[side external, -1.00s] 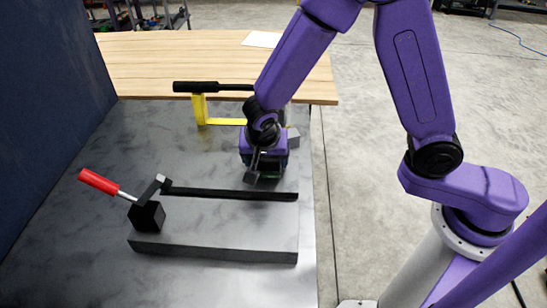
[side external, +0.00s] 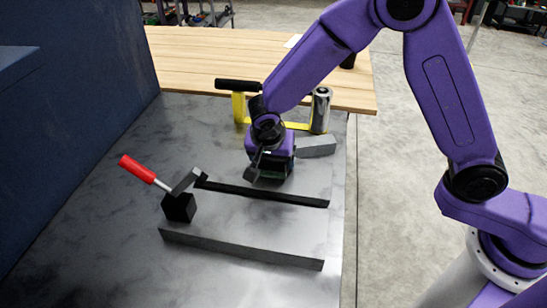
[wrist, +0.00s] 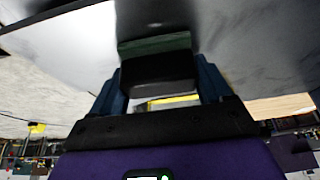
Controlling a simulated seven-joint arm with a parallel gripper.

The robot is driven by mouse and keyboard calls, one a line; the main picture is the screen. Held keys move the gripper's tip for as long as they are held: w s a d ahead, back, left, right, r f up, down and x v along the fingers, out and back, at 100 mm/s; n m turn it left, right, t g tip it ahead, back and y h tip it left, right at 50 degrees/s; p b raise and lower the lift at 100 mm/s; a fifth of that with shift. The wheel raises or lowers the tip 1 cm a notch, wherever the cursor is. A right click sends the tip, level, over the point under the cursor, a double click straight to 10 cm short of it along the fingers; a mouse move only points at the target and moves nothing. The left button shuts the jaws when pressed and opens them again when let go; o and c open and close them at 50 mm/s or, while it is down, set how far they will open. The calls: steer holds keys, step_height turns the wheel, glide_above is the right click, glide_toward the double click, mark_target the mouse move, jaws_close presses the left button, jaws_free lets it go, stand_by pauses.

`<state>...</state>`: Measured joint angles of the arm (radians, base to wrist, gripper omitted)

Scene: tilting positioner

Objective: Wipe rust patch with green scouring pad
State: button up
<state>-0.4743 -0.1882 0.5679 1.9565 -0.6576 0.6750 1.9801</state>
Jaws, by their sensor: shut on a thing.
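My gripper (side external: 268,172) points down at the far side of the clamped grey plate (side external: 265,225), behind its black strip. In the wrist view my gripper (wrist: 160,80) has its blue fingers on both sides of a dark block with a green face, the scouring pad (wrist: 155,44). It is shut on the pad. The green face is turned towards a grey metal surface; I cannot tell whether they touch. No rust patch can be made out in either view; my gripper and the pad may hide it.
A red-handled clamp (side external: 150,175) stands at the plate's left end. Behind my gripper are a yellow frame with a black grip (side external: 238,86), a silver cylinder (side external: 320,110) and a grey block (side external: 316,147). A dark blue wall (side external: 80,100) bounds the left.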

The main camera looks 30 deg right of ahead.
mark_target(313, 170)
steer(key=shift+s+d, duration=3.3)
steer(key=shift+d, duration=0.05)
step_height(313, 170, up, 8)
steer(key=shift+r, duration=0.1)
